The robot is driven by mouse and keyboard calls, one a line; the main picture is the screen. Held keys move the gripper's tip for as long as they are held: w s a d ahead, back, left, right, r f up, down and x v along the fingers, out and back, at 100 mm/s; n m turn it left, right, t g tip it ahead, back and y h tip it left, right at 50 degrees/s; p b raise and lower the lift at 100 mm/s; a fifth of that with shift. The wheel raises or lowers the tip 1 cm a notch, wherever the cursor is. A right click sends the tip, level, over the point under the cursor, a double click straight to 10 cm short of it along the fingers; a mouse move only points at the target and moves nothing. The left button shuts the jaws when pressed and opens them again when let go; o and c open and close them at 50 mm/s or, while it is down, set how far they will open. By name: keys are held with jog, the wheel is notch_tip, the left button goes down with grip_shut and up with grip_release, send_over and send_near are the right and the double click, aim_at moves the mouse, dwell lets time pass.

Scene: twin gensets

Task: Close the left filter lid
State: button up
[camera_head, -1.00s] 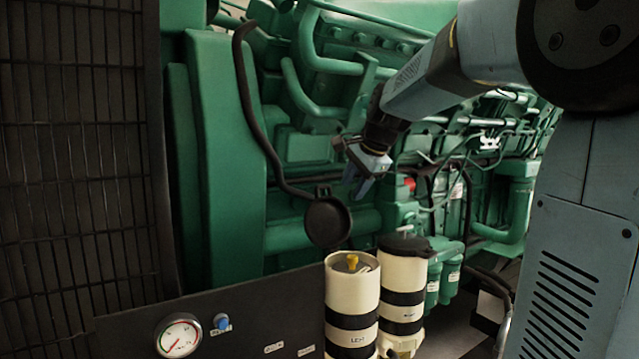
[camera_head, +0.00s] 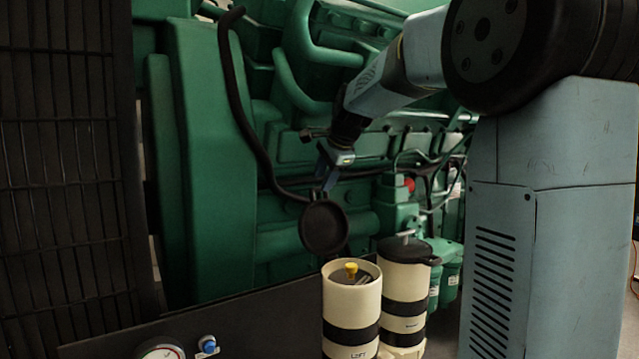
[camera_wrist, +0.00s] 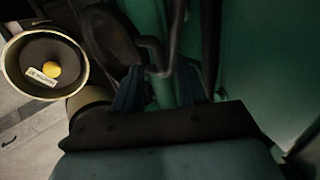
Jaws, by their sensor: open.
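The left filter (camera_head: 352,306) is a cream canister with black bands and a "LEFT" label. Its top is open, showing a yellow knob (camera_head: 351,268) inside, also seen in the wrist view (camera_wrist: 52,70). Its round black lid (camera_head: 323,228) stands raised, roughly upright, behind the canister. In the wrist view the dark lid (camera_wrist: 108,38) is partly hidden beside my fingers. My gripper (camera_head: 326,178) is open at the lid's upper edge. In the wrist view a bent grey bar (camera_wrist: 153,50) shows between or just beyond my fingers (camera_wrist: 160,82); I cannot tell whether they touch it.
The right filter (camera_head: 404,290) stands close beside the left one, its black lid down with a T-handle on top. The green engine (camera_head: 215,150) is close behind. A dark panel with a gauge (camera_head: 162,350) and blue knob (camera_head: 207,344) lies in front.

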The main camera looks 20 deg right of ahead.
aim_at(319, 188)
jog(key=shift+x, duration=0.95)
jog(key=shift+w+a+f, duration=0.2)
jog(key=shift+w+f, duration=0.1)
jog(key=shift+f, duration=0.2)
jog(key=shift+c, duration=0.5)
jog(key=shift+d, duration=0.1)
grip_shut()
jog(key=shift+r, duration=0.1)
